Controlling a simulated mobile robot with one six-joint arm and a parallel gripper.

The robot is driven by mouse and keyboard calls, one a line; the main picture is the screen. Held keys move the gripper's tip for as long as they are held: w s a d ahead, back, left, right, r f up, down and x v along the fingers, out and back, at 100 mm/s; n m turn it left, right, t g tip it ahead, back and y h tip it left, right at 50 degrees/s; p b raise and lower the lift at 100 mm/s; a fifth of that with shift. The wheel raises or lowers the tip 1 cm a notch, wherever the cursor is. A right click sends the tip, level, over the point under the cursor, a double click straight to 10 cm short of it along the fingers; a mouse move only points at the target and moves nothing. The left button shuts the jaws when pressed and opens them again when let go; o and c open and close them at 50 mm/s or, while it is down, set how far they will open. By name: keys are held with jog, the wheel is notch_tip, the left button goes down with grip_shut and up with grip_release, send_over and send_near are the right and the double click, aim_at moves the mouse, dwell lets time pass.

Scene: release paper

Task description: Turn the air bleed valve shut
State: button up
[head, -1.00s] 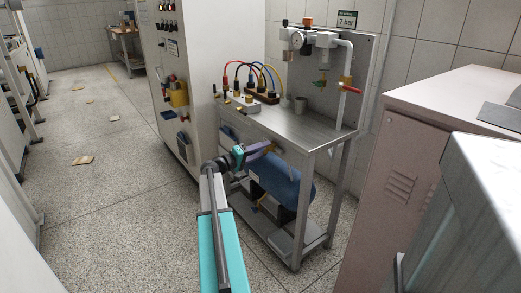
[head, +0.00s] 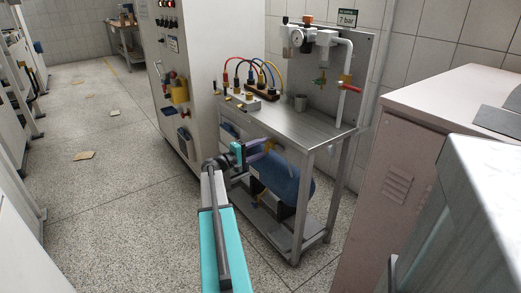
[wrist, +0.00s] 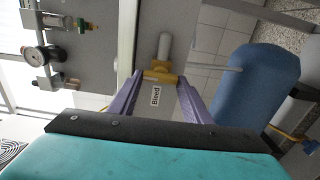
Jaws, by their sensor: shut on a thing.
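The air bleed valve has a yellow handle (wrist: 163,78) beside a white tag reading "Bleed" (wrist: 156,96). In the wrist view a pale pipe end (wrist: 165,47) lies just beyond it. My gripper (wrist: 160,76) has its two purple fingers on either side of the yellow handle, shut on it. In the head view my gripper (head: 271,146) reaches under the front edge of the steel table, above the blue tank (head: 285,175). The tank also shows at the right of the wrist view (wrist: 256,85). The handle is too small to make out clearly in the head view.
A gauge (head: 298,38) and a red-handled valve (head: 352,87) are on the back panel. A pink cabinet (head: 410,150) stands at right. The floor at left is mostly clear.

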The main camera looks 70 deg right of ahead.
jog(key=shift+w+d+r, duration=0.1)
jog(key=shift+r, duration=0.05)
jog(key=o, duration=1)
jog(key=shift+o, duration=0.2)
jog(key=v, duration=1.3)
jog(key=shift+a+p, duration=0.4)
jog(key=shift+w, duration=0.15)
